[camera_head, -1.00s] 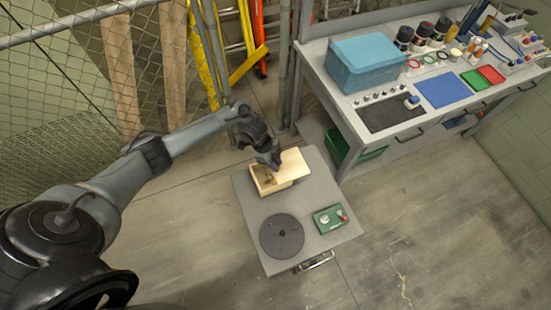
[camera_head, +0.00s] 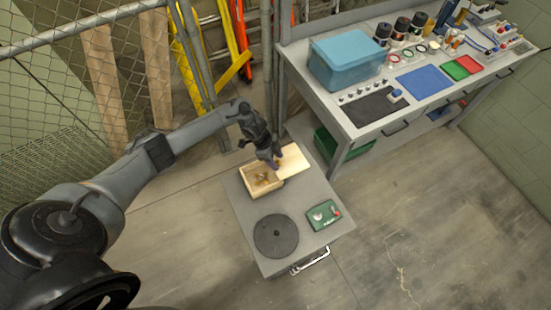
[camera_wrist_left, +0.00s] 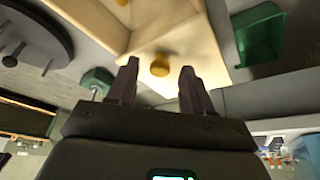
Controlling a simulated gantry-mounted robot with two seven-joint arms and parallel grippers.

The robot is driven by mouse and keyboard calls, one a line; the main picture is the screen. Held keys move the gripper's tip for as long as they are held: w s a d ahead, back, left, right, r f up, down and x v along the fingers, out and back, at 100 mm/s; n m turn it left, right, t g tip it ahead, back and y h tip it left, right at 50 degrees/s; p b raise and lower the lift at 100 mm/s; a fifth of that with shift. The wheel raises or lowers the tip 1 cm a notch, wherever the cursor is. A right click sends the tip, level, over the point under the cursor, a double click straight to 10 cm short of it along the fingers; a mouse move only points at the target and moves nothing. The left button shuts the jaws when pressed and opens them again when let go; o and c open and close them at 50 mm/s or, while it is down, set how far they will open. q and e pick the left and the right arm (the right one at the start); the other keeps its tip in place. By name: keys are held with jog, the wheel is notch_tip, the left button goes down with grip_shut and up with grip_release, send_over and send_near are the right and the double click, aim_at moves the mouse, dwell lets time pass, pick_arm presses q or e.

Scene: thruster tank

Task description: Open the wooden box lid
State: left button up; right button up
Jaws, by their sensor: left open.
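The wooden box (camera_head: 250,187) sits on the far part of a small grey table, partly open, its inside showing on the left with small brass-coloured items. Its pale lid (camera_head: 294,163) is slid toward the right, off part of the box. My left gripper (camera_head: 274,162) is over the lid, pointing down. In the left wrist view the open fingers of my left gripper (camera_wrist_left: 160,84) have a brass-coloured knob (camera_wrist_left: 160,65) between and just past their tips, on the pale lid (camera_wrist_left: 190,40). Whether the fingers touch the knob cannot be told. My right gripper is not in view.
On the small grey table (camera_head: 240,215) are a black disc (camera_head: 276,236) and a green board (camera_head: 323,215). A workbench (camera_head: 345,118) with a blue bin (camera_head: 350,65) stands at the back right. A chain-link fence and ladders are behind. The floor at the right is clear.

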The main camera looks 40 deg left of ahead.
pick_arm(q)
jog(key=shift+r, duration=0.1)
jog(key=p+v, duration=0.1)
jog(key=v, duration=0.9)
jog(key=shift+a+r, duration=0.2)
jog(key=shift+r, duration=0.1)
jog(key=shift+s+d, duration=0.1)
